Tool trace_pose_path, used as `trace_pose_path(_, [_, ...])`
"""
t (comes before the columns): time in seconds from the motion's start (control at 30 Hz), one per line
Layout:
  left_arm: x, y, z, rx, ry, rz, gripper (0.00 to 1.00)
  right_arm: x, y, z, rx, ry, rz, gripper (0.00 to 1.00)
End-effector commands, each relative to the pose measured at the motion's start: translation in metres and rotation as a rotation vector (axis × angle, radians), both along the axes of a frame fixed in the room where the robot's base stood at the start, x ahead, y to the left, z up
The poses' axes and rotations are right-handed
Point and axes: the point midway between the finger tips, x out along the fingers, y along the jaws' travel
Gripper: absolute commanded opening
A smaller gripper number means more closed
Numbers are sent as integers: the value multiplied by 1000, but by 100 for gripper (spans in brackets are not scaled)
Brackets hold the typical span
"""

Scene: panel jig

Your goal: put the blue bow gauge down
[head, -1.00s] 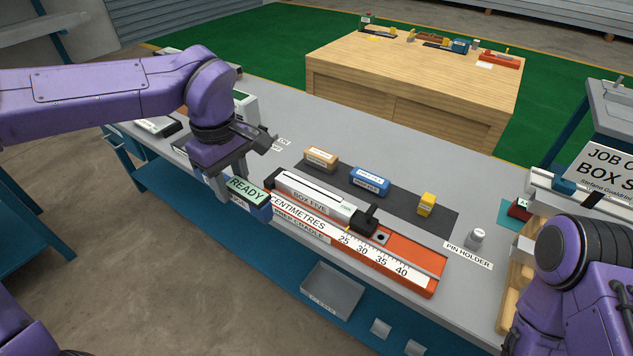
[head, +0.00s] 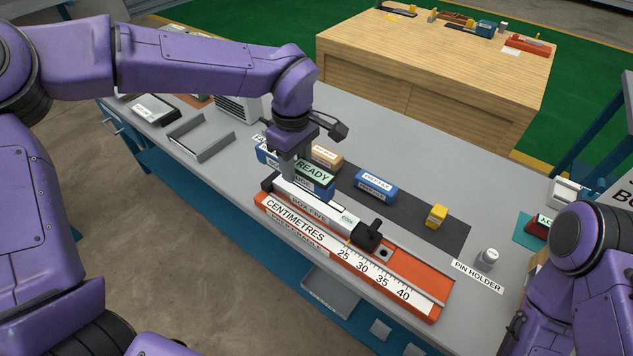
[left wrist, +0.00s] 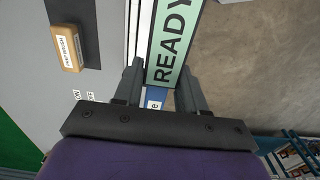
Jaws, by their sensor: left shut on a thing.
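My left gripper (head: 289,172) is shut on the blue bow gauge (head: 322,192), whose green panel reads READY. The gauge appears at the far-left part of the orange centimetre cradle (head: 425,268), over or just behind the white BOX FIVE bar (head: 347,221); I cannot tell whether it touches anything. In the left wrist view the gripper (left wrist: 160,85) has a finger on either side of the gauge (left wrist: 170,45), beside a pale bar. My right arm shows at the lower right, but its gripper is hidden.
A dark mat (head: 408,212) behind the cradle carries a tan block (head: 326,155), a blue block (head: 376,186) and a yellow block (head: 437,215). A pin holder (head: 488,258) stands right. A grey tray (head: 200,138) lies left. Bare bench shows around the mat.

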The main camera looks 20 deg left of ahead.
Motion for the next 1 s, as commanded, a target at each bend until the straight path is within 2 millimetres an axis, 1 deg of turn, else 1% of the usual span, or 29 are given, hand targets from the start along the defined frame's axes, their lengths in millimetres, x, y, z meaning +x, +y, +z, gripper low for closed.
trace_pose_path(0.03, [3, -5, -9, 3, 5, 0, 0, 0, 0, 2, 0, 0, 0, 43])
trace_pose_path(0.1, [9, -13, -19, 3, 4, -2, 0, 0, 0, 4, 0, 0, 0, 43])
trace_pose_path(0.23, [16, -24, -36, 1, 4, -2, 0, 0, 0, 6, 0, 0, 0, 43])
trace_pose_path(0.37, [21, -29, -45, 2, 2, 0, 0, 0, 0, 8, 0, 0, 0, 43])
trace_pose_path(0.47, [25, -37, -57, 3, 4, -2, 0, 0, 0, 12, 0, 0, 0, 43])
trace_pose_path(0.5, [25, -36, -64, 4, 4, -2, 0, 0, 0, 17, 0, 0, 0, 43])
trace_pose_path(0.6, [25, -36, -79, 2, 2, -2, 0, 0, 0, 21, 0, 0, 0, 43])
trace_pose_path(0.7, [25, -36, -84, -1, 1, -1, 0, 0, 0, 20, 0, 0, 0, 43])
trace_pose_path(0.97, [25, -35, -87, 0, 2, 0, 0, 0, 0, 19, 0, 0, 0, 43])
trace_pose_path(1.0, [25, -35, -88, 0, 2, 0, 44, 0, 0, 19, 0, 0, 0, 43])
